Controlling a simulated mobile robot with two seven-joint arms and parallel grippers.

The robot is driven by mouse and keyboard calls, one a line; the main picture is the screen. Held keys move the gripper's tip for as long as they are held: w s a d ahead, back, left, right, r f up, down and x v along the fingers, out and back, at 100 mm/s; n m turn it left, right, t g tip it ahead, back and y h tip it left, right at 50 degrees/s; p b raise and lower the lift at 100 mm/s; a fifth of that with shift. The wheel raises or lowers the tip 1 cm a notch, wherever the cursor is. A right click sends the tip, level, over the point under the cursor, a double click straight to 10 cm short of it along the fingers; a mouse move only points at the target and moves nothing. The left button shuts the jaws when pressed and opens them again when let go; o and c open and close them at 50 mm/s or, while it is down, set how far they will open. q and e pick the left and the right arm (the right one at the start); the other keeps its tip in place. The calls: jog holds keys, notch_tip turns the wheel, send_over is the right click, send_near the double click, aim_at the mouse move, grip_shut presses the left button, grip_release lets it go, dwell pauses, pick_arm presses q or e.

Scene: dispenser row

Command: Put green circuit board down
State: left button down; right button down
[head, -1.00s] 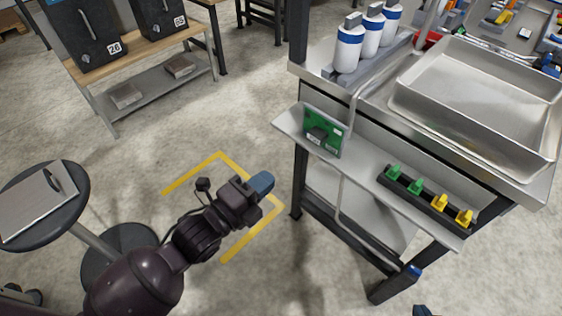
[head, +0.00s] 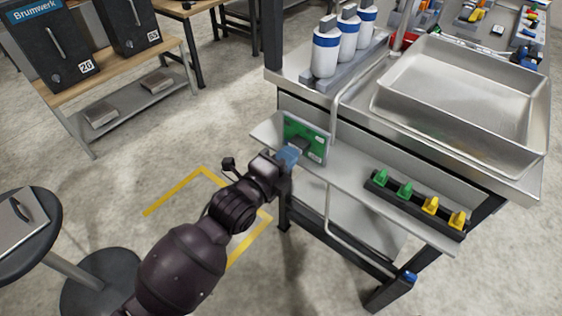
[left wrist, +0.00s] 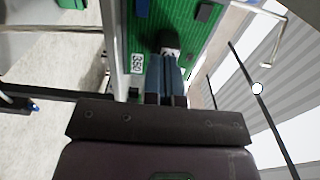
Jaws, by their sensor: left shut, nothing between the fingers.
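The green circuit board (head: 310,143) stands on edge, tilted slightly back, at the left end of the narrow grey shelf (head: 345,175) on the front of the metal bench. My left gripper (head: 288,157) has its blue fingertips right at the board's lower left face, and they hide a little of it. In the left wrist view the board (left wrist: 192,38) fills the top middle, with a white number label and dark parts. The blue fingers (left wrist: 165,78) are shut with nothing between them and point at a dark part on the board; I cannot tell whether they touch it. My right gripper is out of view.
A black strip (head: 412,207) with green and yellow clips sits further right on the shelf. White-and-blue bottles (head: 326,52) and a steel tray (head: 455,95) are on the bench above. A round stand (head: 28,225) is at left. Open floor lies between.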

aim_at(302, 143)
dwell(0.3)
pick_arm(q)
jog(key=p+x, duration=0.1)
jog(key=x, duration=0.4)
jog(key=shift+r, duration=0.1)
jog(key=shift+w+d, duration=0.15)
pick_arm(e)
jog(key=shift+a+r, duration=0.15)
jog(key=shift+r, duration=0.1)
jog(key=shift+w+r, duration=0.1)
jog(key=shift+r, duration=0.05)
